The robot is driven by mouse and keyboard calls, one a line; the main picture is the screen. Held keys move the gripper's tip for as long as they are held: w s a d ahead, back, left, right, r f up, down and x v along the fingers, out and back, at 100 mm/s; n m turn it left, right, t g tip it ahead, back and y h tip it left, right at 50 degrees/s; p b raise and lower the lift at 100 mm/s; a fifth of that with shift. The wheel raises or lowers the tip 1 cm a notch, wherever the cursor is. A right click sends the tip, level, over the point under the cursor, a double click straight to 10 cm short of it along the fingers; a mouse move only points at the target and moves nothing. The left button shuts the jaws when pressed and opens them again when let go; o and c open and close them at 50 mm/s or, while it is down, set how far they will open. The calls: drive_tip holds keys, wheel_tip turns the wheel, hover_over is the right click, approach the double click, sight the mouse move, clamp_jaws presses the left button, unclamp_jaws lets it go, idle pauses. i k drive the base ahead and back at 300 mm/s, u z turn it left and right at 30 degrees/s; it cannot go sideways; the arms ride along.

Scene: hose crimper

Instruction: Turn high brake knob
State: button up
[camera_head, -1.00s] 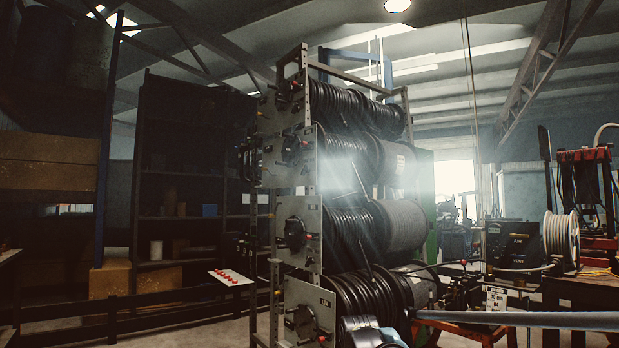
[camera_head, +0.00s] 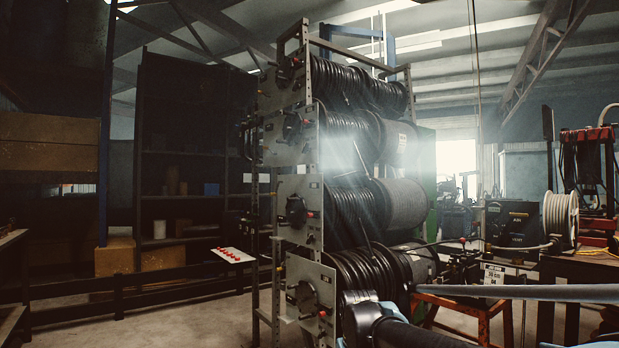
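A tall metal rack of hose reels stands at centre, with grey side plates stacked one above another. Dark round knobs show on the plates: an upper knob (camera_head: 291,126), a middle knob (camera_head: 296,210) and a lower knob (camera_head: 306,297). Small dark and red fittings (camera_head: 283,76) sit on the top plate; which one is the high brake knob I cannot tell. A dark link of my arm (camera_head: 410,333) with a rounded joint rises at the bottom centre, in front of the lowest reel. My gripper is not visible.
Black hose coils (camera_head: 352,212) fill the rack's right side. An orange stand (camera_head: 482,315) and a grey bar (camera_head: 530,292) are at the lower right, near a white cable spool (camera_head: 561,217). A dark shelf (camera_head: 185,215) stands behind at left. Some floor (camera_head: 190,322) is clear at lower left.

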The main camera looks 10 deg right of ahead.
sight(307, 147)
drive_tip(key=k, duration=0.65)
drive_tip(key=u, duration=0.55)
drive_tip(key=i, duration=1.75)
drive_tip(key=z, duration=0.2)
